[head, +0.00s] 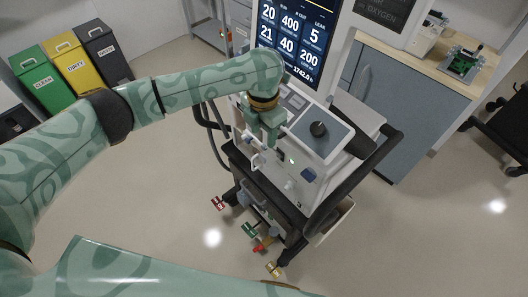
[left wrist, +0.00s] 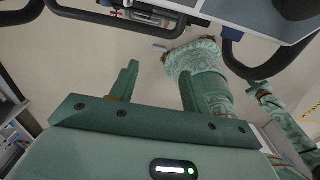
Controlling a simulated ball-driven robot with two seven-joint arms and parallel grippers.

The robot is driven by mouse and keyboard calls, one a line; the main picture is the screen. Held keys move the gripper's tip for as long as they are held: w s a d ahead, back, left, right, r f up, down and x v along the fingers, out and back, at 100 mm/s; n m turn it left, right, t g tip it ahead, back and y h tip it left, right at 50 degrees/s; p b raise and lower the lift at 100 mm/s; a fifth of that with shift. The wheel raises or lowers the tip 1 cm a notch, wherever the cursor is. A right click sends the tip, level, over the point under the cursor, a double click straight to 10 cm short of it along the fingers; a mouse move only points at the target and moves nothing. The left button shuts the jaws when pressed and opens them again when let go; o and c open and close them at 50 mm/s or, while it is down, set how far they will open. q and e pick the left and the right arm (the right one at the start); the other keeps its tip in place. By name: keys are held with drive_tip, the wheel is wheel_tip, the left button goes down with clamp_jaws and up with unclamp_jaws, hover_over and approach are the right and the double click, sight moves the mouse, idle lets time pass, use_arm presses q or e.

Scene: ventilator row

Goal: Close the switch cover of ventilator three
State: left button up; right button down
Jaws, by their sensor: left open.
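A ventilator (head: 345,140) with a lit screen (head: 296,38) stands in the middle of the head view. No number shows on it, so I cannot tell whether it is ventilator three. My left gripper (head: 262,152) points down at the front left of its body, with the fingers small and partly merged with the machine. A small white part (head: 256,162) shows by the fingertips; I cannot tell whether it is the switch cover, or whether they touch. In the left wrist view my left gripper (left wrist: 160,82) has its fingers apart, with nothing between them.
Green, yellow and grey bins (head: 72,60) are at the left; a wooden counter (head: 415,62) is at the right.

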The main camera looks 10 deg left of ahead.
sight(263, 155)
use_arm(q)
wheel_tip(263, 155, down, 9)
drive_tip(key=shift+r+b, duration=0.1)
drive_tip(key=shift+b, duration=1.05)
drive_tip(key=shift+f, duration=0.35)
use_arm(e)
drive_tip(key=f, duration=0.1)
drive_tip(key=w+f, duration=0.1)
drive_tip(key=f, duration=0.1)
drive_tip(key=shift+w+a, duration=0.15)
use_arm(q)
drive_tip(key=shift+c, duration=0.6)
drive_tip(key=c, duration=0.9)
